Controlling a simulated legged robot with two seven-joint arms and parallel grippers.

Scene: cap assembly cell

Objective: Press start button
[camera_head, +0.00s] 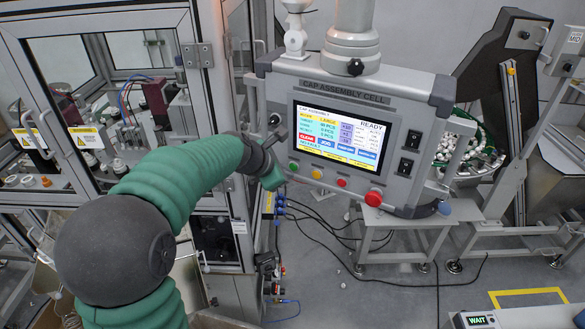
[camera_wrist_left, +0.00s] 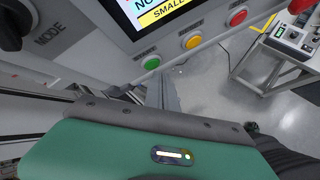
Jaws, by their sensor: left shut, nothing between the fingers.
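The green start button (camera_head: 293,166) is at the left end of the button row below the screen of the control panel (camera_head: 300,85). It also shows in the left wrist view (camera_wrist_left: 151,63), under a small label. My left gripper (camera_head: 281,182) is at the panel's lower left edge, just below and left of the green button. In the left wrist view its narrow grey fingers (camera_wrist_left: 161,92) are together and empty, with their tips below the green button. Contact with the button cannot be made out. My right gripper is in neither view.
Right of the green button are a yellow button (camera_head: 316,174), a red button (camera_head: 341,183) and a larger red emergency stop (camera_head: 373,198). A black knob (camera_head: 273,120) is at the panel's left. A glass-doored machine frame (camera_head: 105,90) stands left. Cables lie on the floor.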

